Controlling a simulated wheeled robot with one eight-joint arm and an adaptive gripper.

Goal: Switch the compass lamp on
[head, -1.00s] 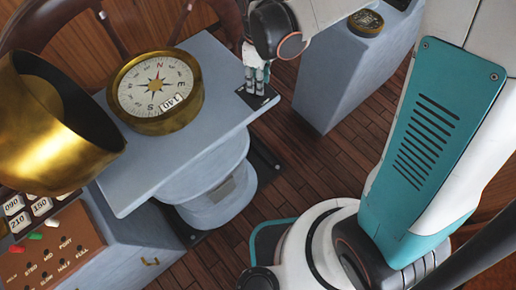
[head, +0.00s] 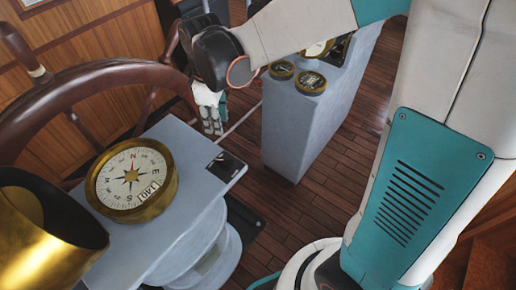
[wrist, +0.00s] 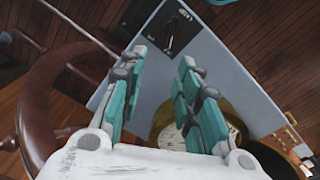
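The compass (head: 131,181), brass with a white card, sits on the grey pedestal top (head: 172,235). A small black switch plate (head: 226,167) lies at the pedestal's far right corner. I cannot tell the lever's setting or whether the lamp is lit.
A wooden steering wheel (head: 82,92) stands close on the left of my gripper. A brass hood (head: 45,250) is at the near left. A grey console (head: 300,130) with round brass gauges stands to the right. Plank floor (head: 330,165) lies open between.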

